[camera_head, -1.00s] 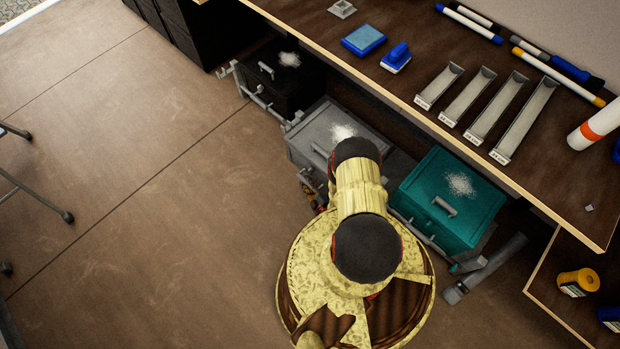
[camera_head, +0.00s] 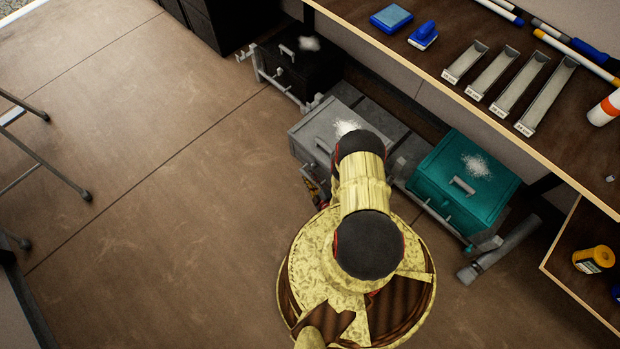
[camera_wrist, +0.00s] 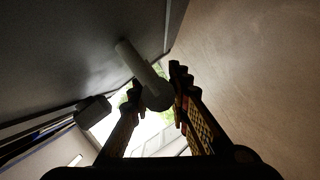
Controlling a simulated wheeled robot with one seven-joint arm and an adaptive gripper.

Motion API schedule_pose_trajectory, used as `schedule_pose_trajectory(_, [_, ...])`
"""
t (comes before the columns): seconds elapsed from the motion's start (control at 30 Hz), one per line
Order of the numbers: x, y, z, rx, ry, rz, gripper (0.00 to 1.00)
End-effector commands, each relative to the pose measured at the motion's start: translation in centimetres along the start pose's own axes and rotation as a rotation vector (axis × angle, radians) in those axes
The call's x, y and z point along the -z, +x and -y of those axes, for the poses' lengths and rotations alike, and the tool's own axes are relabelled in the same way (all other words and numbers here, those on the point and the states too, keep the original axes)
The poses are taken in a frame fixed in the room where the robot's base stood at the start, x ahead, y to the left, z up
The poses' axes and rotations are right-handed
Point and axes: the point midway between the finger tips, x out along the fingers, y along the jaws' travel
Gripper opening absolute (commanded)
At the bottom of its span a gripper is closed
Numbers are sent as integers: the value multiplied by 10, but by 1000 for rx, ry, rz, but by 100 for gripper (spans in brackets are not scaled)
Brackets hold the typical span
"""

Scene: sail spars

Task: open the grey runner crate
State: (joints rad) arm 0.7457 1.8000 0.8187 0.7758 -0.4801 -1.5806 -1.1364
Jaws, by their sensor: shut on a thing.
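The grey runner crate (camera_head: 318,128) stands low in front of the bench, between a black crate and a teal crate, with a white speckled patch on its top. It is drawn out, and its grey runners (camera_head: 378,117) show behind it. My arm hides part of its right side. In the wrist view, my gripper (camera_wrist: 158,86) is shut on the crate's pale grey bar handle (camera_wrist: 138,66), with a finger on each side. In the head view my gripper is mostly hidden by my arm.
The black crate (camera_head: 297,72) is at the left and the teal crate (camera_head: 462,183) at the right. The bench (camera_head: 440,50) overhangs behind them, holding several metal trays. Open floor (camera_head: 150,220) lies at the left; a folding stand's legs (camera_head: 55,165) reach in there.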

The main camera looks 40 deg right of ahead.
Motion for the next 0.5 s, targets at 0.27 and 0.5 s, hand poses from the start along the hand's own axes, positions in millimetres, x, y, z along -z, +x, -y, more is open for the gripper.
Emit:
schedule_pose_trajectory(0.27, [0,-1,1,1,1,1,27])
schedule_pose_trajectory(0.5, [0,0,0,0,0,0,37])
